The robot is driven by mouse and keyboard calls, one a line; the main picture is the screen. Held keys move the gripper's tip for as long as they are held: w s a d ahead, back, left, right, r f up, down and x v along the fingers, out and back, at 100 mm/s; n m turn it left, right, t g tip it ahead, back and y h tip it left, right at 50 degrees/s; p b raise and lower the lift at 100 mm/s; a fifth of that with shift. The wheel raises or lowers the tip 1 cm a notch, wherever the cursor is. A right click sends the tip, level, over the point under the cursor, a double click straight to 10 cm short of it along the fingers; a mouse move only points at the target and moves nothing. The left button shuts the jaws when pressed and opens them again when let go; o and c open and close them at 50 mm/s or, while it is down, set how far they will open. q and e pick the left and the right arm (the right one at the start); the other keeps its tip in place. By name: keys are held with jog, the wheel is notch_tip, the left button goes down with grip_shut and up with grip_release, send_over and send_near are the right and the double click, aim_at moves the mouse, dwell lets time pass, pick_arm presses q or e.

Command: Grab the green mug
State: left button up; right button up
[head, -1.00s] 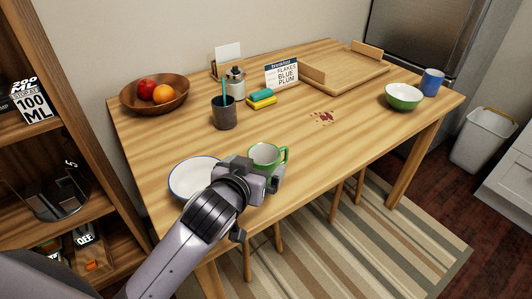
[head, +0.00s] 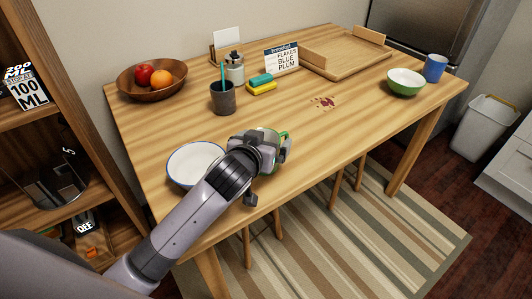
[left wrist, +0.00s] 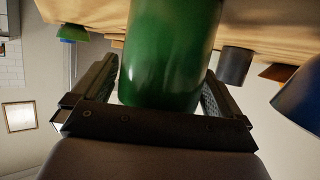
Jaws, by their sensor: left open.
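The green mug (head: 285,137) stands on the wooden table near its front edge, mostly hidden behind my left gripper (head: 272,150) in the head view. In the left wrist view the mug's green side (left wrist: 170,60) fills the middle of the picture. My left gripper's two fingers (left wrist: 160,98) are open, one on each side of the mug, with small gaps showing beside it. My right gripper is not in view.
A white bowl with a blue rim (head: 190,163) sits just left of the mug. A dark cup (head: 223,101), a sponge (head: 262,85) and a fruit bowl (head: 150,92) stand farther back. A green bowl (head: 405,85) and blue mug (head: 435,68) are at right.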

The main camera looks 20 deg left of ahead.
pick_arm(q)
jog(key=c, duration=1)
jog(key=shift+r, duration=0.1)
jog(key=shift+c, duration=0.5)
jog(key=shift+r, duration=0.1)
